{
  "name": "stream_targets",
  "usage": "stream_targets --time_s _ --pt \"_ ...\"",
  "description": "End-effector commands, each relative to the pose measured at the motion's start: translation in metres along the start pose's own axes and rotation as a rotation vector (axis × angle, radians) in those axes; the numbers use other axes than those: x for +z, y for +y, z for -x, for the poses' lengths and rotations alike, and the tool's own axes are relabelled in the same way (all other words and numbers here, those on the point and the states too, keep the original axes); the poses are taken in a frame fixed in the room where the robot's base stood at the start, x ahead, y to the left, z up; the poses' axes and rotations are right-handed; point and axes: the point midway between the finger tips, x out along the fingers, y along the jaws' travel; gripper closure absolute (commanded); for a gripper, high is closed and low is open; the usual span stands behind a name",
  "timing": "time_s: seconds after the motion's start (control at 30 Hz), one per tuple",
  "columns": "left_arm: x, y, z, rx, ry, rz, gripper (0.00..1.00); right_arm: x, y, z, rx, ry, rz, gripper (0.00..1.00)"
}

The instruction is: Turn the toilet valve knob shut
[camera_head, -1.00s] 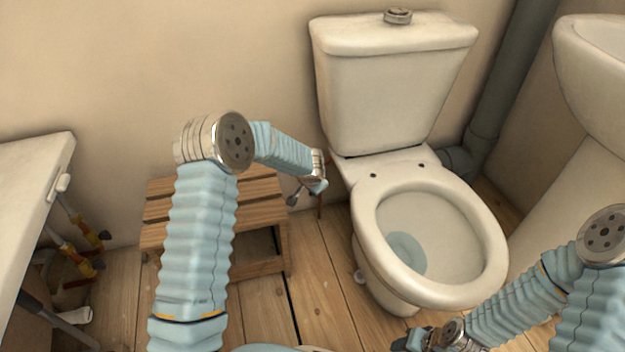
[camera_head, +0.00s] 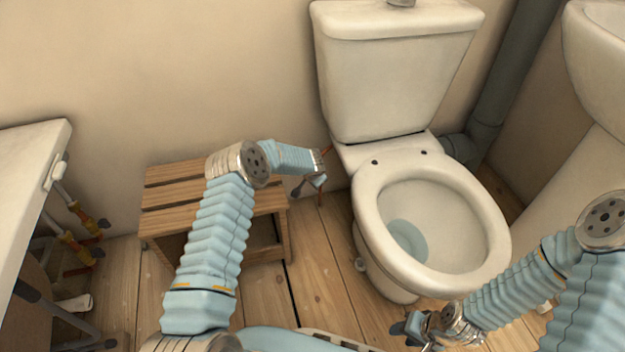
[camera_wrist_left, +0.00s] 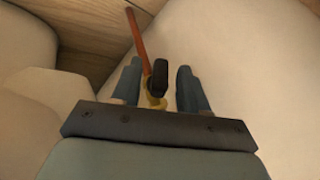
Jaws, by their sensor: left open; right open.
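The toilet valve knob (camera_wrist_left: 161,75) is a dark handle on a brass valve body (camera_wrist_left: 156,100), with a red-brown pipe (camera_wrist_left: 138,35) running from it. In the left wrist view it sits between the two fingers of my left gripper (camera_wrist_left: 160,85), which is open around it with gaps showing. Whether a finger touches it cannot be told. In the head view my left gripper (camera_head: 312,184) is beside the toilet (camera_head: 365,155), low near the wall, and mostly hides the valve. My right gripper (camera_head: 412,332) is open and empty in front of the bowl, far from the valve.
A wooden slatted stool (camera_head: 170,198) stands left of the valve, under my left arm. A white basin or counter (camera_head: 30,170) with pipes and yellow-red valves (camera_head: 85,225) is at far left. A washbasin (camera_head: 600,70) stands at right. Bare floor (camera_head: 318,275) lies between stool and toilet.

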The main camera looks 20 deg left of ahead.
Motion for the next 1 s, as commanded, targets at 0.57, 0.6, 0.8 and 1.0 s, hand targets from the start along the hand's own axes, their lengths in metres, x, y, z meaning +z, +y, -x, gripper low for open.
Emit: stream_targets --time_s 0.57,0.6,0.8,1.0 --pt "0.0 0.0 -0.001 0.0 0.0 -0.001 1.0 0.0 0.0 0.0 0.0 0.0 0.0 0.57" --pt "0.0 0.0 -0.001 0.0 0.0 -0.001 1.0 0.0 0.0 -0.001 0.0 0.0 0.0 0.57" --pt "0.001 0.007 -0.008 -0.053 0.001 -0.033 1.0 0.001 0.009 -0.027 -0.002 -0.001 0.001 0.57" --pt "0.002 0.009 -0.011 -0.16 0.001 -0.076 1.0 0.0 0.023 -0.069 -0.005 0.003 0.0 0.57"
